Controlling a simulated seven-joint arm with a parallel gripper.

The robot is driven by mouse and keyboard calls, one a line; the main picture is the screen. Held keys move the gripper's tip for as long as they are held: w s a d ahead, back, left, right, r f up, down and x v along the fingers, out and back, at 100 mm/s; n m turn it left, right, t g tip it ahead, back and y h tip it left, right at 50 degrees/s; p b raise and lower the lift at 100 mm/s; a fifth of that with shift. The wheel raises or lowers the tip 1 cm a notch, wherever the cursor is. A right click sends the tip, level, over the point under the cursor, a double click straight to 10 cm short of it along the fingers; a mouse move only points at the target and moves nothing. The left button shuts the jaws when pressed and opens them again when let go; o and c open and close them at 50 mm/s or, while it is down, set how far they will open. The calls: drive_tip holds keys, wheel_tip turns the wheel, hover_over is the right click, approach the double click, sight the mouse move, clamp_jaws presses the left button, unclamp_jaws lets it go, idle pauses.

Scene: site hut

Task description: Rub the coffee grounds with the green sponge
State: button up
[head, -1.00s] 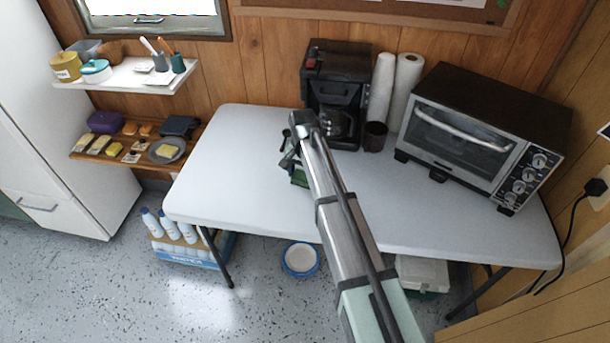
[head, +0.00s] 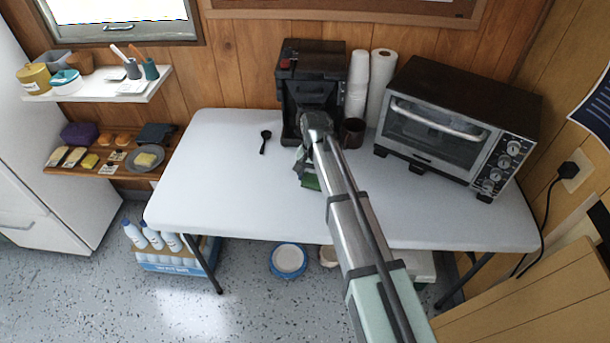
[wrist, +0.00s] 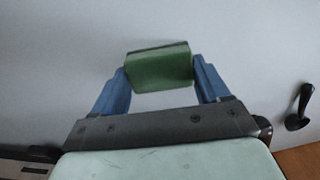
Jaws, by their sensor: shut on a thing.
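The green sponge (wrist: 160,68) is between the two blue fingers of my gripper (wrist: 161,78) in the wrist view, and the fingers are shut on it. In the head view the sponge (head: 311,183) shows as a small green patch under my gripper (head: 303,168), over the middle of the white table (head: 215,185). I cannot tell whether the sponge touches the table. I see no coffee grounds in either view; my arm and the sponge hide part of the tabletop.
A black scoop (head: 265,141) lies left of my gripper. Behind stand a coffee maker (head: 312,75), a dark mug (head: 352,132), stacked white cups (head: 356,85) and a paper roll (head: 381,88). A toaster oven (head: 455,125) fills the right. The table's left part is clear.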

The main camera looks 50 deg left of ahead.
drive_tip(key=shift+w+d, duration=0.6)
drive_tip(key=shift+d, duration=0.05)
drive_tip(key=shift+s+a, duration=4.05)
drive_tip(key=shift+a, duration=0.05)
wheel_tip(320, 180, up, 8)
drive_tip(key=shift+r, duration=0.15)
drive_tip(key=shift+w+d, duration=0.1)
drive_tip(key=w+d+r+m, duration=0.1)
drive_tip(key=w+d, duration=1.2)
drive_tip(key=d, duration=0.3)
drive_tip(key=w+d+m, duration=0.2)
drive_tip(key=w+d, duration=1.2)
drive_tip(key=d, duration=0.2)
drive_tip(key=w+d+r+m, duration=0.1)
drive_tip(key=w+d+m, duration=0.2)
drive_tip(key=d, duration=4)
drive_tip(key=shift+w+d, duration=0.15)
